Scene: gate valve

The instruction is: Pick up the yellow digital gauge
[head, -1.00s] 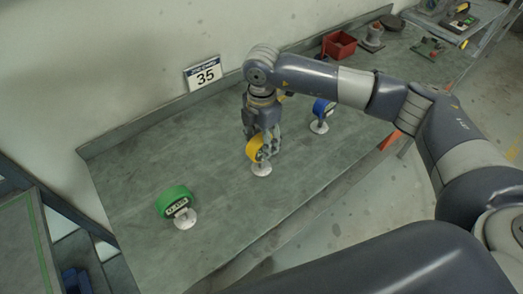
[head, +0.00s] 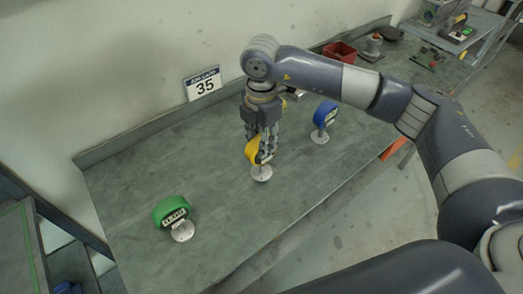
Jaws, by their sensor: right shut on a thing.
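The yellow digital gauge (head: 252,148) is near the middle of the workbench in the head view, with a pale round base (head: 261,173) below it. My right gripper (head: 261,155) points down from above and is shut on the yellow gauge. Its fingers hide part of the gauge's face. I cannot tell whether the base touches the bench top. My left gripper is not in view.
A green digital gauge (head: 172,211) stands at the left front of the bench (head: 215,175), and a blue one (head: 325,114) stands to the right. A red bin (head: 339,51) is at the back. A sign (head: 202,84) reading 35 leans on the wall.

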